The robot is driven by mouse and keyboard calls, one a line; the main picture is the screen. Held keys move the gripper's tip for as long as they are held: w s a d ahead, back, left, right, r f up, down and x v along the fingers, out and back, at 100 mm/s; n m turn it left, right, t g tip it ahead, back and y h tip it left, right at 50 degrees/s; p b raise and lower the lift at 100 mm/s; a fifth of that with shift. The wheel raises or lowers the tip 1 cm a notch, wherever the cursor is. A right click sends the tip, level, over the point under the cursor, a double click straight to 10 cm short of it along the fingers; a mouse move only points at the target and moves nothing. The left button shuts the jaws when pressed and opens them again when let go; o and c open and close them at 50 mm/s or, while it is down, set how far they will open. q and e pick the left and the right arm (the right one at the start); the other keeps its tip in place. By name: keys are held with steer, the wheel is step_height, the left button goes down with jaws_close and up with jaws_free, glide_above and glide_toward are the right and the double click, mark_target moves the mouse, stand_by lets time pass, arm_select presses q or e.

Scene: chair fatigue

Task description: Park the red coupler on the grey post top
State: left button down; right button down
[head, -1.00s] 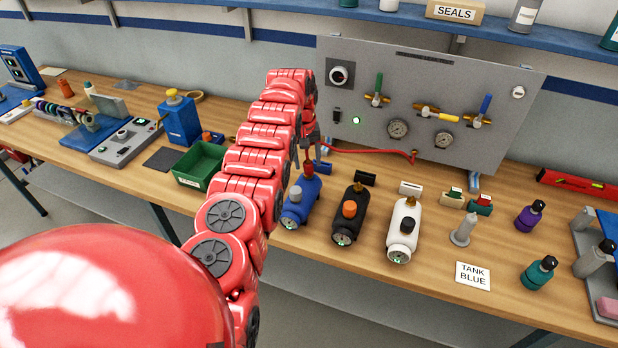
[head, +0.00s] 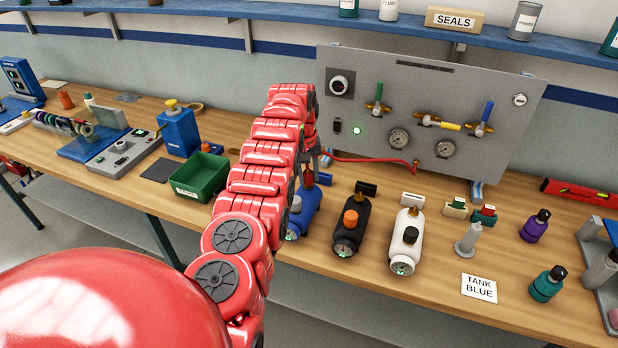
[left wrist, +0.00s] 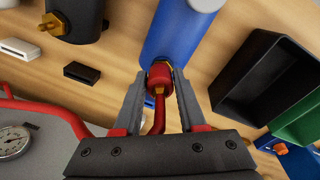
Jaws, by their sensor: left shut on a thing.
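The red coupler (left wrist: 159,76) sits at the brass fitting on the end of the blue tank (left wrist: 178,30), with its red hose (left wrist: 159,115) running back between my fingers. My left gripper (left wrist: 159,82) is shut on the coupler, one grey finger on each side. In the head view the blue tank (head: 303,212) is partly behind my left arm, and my left gripper (head: 313,165) is above its far end. The grey post (head: 467,240) stands upright on the bench to the right of the white tank, with nothing on its top. My right gripper is not in view.
The black tank (head: 350,228) and white tank (head: 406,243) lie between the blue tank and the post. The hose (head: 365,159) runs to the grey gauge panel (head: 390,80) behind. A green bin (head: 200,178) is at left; a "TANK BLUE" card (head: 479,288) lies before the post.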

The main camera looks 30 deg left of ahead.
mark_target(307, 168)
arm_select(q)
steer(key=shift+r, duration=0.15)
stand_by(0.3)
steer(key=shift+a+r, duration=0.1)
steer(key=shift+s+r, duration=0.15)
steer(key=shift+r, duration=0.4)
steer(key=shift+r+b, duration=0.4)
steer(key=shift+r, duration=0.4)
steer(key=shift+r, duration=0.15)
steer(key=shift+s+r, duration=0.1)
steer(key=shift+r, duration=0.85)
steer(key=shift+s+r+p, duration=0.1)
steer(key=shift+r+p, duration=0.2)
steer(key=shift+r, duration=0.65)
